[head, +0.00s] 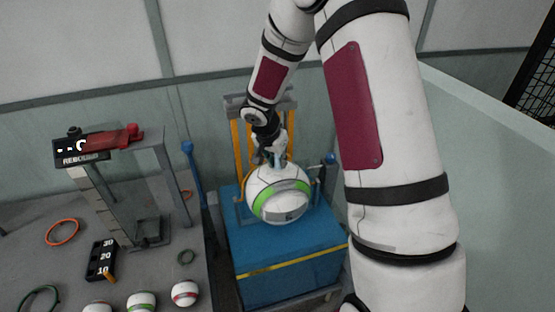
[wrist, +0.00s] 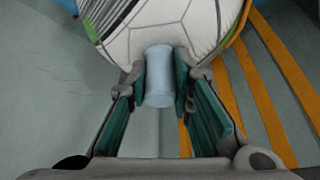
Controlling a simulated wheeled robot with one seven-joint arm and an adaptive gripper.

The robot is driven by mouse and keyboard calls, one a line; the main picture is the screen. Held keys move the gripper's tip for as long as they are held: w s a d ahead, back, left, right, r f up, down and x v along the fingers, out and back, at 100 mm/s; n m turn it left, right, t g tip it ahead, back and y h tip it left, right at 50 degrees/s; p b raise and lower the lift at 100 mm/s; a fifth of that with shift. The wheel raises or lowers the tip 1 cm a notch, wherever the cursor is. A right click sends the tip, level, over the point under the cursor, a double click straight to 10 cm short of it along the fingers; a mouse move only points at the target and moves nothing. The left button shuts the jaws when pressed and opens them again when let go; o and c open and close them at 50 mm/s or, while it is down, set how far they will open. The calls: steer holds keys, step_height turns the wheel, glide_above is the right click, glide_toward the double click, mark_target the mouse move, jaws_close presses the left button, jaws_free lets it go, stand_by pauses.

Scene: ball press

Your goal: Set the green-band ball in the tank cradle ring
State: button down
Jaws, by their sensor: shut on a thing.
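A large white ball with a green band (head: 279,192) is over the blue tank (head: 285,265) in the head view. My gripper (head: 275,157) is at the ball's top, pointing down. In the wrist view the gripper's fingers (wrist: 160,82) are shut on a light-blue stub (wrist: 159,88) at the side of the ball (wrist: 155,30). The cradle ring is hidden under the ball. I cannot tell whether the ball touches the tank or hangs just above it.
An orange frame (head: 238,150) stands behind the ball, with a blue-topped post (head: 330,160) at right. A grey table at left carries a gantry (head: 165,165), an orange ring (head: 62,232), a black number board (head: 101,260), and small balls (head: 185,293).

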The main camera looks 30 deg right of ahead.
steer(key=c, duration=1.4)
jaws_free()
steer(key=shift+a+r, duration=0.1)
steer(key=shift+r, duration=0.3)
steer(key=s+a+r+n+t+b, duration=0.15)
steer(key=s+a+r, duration=0.25)
steer(key=s+r, duration=0.5)
steer(key=s+a+r+n, duration=0.3)
steer(key=s+a+r, duration=0.15)
steer(key=r, duration=0.75)
steer(key=s+a+r+n+y, duration=0.1)
steer(key=s+n, duration=0.1)
steer(key=s, duration=0.2)
steer(key=s+a+r+n+t+y, duration=0.1)
steer(key=s+a+n, duration=0.1)
steer(key=s, duration=0.3)
steer(key=s+a+r+n+y, duration=0.1)
steer(key=s+n, duration=0.2)
steer(key=s, duration=0.2)
steer(key=shift+a+r+t+y, duration=0.1)
steer(key=shift+a+t+y, duration=0.2)
steer(key=shift+a+t, duration=0.05)
